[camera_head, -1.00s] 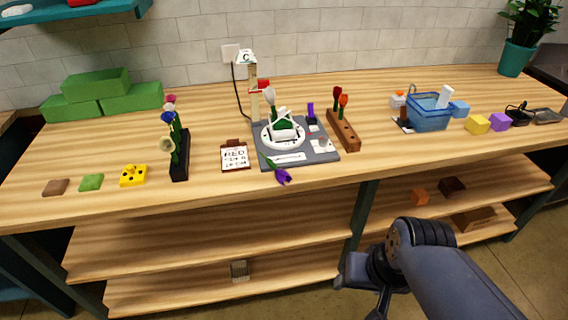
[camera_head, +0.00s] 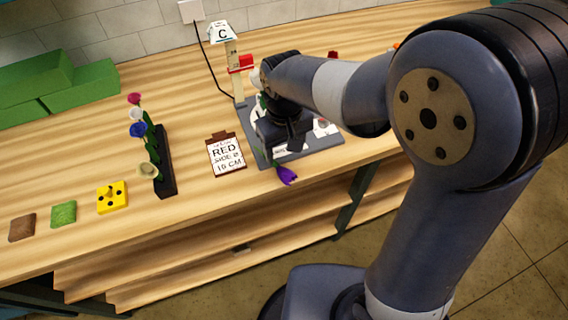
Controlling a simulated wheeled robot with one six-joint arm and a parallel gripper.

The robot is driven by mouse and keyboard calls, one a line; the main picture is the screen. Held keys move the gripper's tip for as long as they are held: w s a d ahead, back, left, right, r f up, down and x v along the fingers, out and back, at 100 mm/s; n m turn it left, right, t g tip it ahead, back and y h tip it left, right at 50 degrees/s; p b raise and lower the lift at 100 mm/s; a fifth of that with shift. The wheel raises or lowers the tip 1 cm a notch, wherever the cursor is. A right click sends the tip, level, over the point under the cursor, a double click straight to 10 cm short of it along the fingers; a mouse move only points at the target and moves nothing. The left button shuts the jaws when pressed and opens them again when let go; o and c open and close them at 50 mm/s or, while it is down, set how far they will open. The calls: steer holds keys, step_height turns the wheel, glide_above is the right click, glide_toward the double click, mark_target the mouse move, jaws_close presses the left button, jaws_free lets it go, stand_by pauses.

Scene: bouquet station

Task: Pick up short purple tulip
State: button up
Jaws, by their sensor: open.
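A purple tulip (camera_head: 287,175) lies at the front edge of the grey station board (camera_head: 325,146), its bloom pointing toward the table's front edge. Most of its stem is hidden behind my gripper. My gripper (camera_head: 287,146) is open, low over the grey board, just behind the purple bloom. The picture does not show whether it touches the stem.
A card reading RED (camera_head: 226,153) lies left of the board. A black rack (camera_head: 165,170) with several flowers stands further left. A post with a C sign (camera_head: 222,33) rises behind. My arm hides the right side of the table.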

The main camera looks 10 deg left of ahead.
mark_target(285, 167)
step_height(285, 167, down, 3)
steer(key=shift+r, duration=0.15)
steer(key=shift+s+d+f+p, duration=0.1)
steer(key=shift+f+p, duration=0.1)
steer(key=shift+f, duration=0.65)
steer(key=shift+s+a+f+p, duration=0.1)
steer(key=shift+f+p, duration=0.1)
steer(key=shift+f, duration=0.6)
steer(key=shift+s+d+f+p, duration=0.1)
steer(key=shift+f+p, duration=0.1)
steer(key=shift+f, duration=0.65)
steer(key=shift+c, duration=0.4)
steer(key=c, duration=0.8)
steer(key=shift+r, duration=0.1)
